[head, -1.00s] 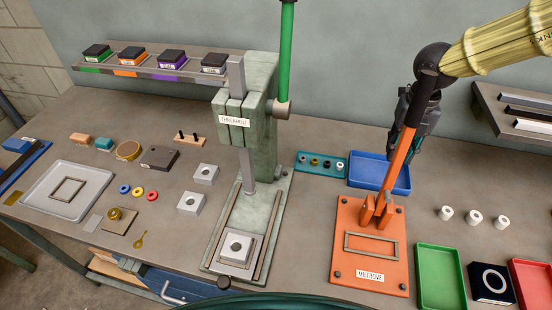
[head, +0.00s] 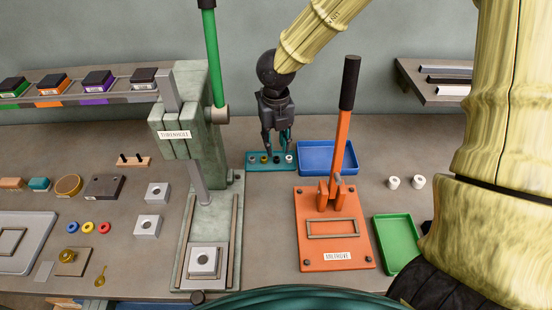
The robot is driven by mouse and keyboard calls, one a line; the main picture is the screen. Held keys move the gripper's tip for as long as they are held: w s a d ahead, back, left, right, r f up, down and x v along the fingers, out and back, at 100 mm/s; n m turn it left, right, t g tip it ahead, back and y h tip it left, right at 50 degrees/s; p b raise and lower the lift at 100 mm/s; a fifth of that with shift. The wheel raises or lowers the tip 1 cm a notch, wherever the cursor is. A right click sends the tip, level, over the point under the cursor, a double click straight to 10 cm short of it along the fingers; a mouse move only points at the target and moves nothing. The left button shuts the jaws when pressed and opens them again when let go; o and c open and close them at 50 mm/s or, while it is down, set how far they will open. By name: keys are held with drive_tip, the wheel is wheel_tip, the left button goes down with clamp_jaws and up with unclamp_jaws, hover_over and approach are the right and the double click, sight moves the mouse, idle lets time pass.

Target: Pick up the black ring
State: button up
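A teal tray (head: 260,168) on the bench holds a row of small rings. The black ring (head: 277,160) appears to be the dark one between a gold-brown ring (head: 264,159) and a pale ring (head: 290,158); it is small and partly crowded by my fingers. My gripper (head: 277,150) points down just above and around that part of the tray. Its two fingers are spread apart with nothing visible between them. I cannot tell whether the fingertips touch the tray or rings.
A blue tray (head: 328,157) sits right of the teal one. The orange lever press (head: 335,255) stands in front, its upright lever right of my gripper. The green fly press (head: 190,130) stands to the left. A green tray (head: 397,245) and white rings (head: 405,182) lie right.

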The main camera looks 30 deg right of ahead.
sight(277, 158)
drive_tip(key=shift+w+d+f+p, duration=0.1)
drive_tip(key=shift+f+p, duration=0.2)
drive_tip(key=shift+f, duration=0.8)
drive_tip(key=shift+w+d+f+p, duration=0.1)
drive_tip(key=shift+f+p, duration=0.2)
drive_tip(key=shift+f, duration=0.8)
drive_tip(key=shift+s+f, duration=0.25)
drive_tip(key=shift+f, duration=0.2)
drive_tip(key=shift+w+f, duration=0.15)
drive_tip(key=shift+w, duration=0.1)
drive_tip(key=shift+s, duration=0.1)
drive_tip(key=c, duration=0.5)
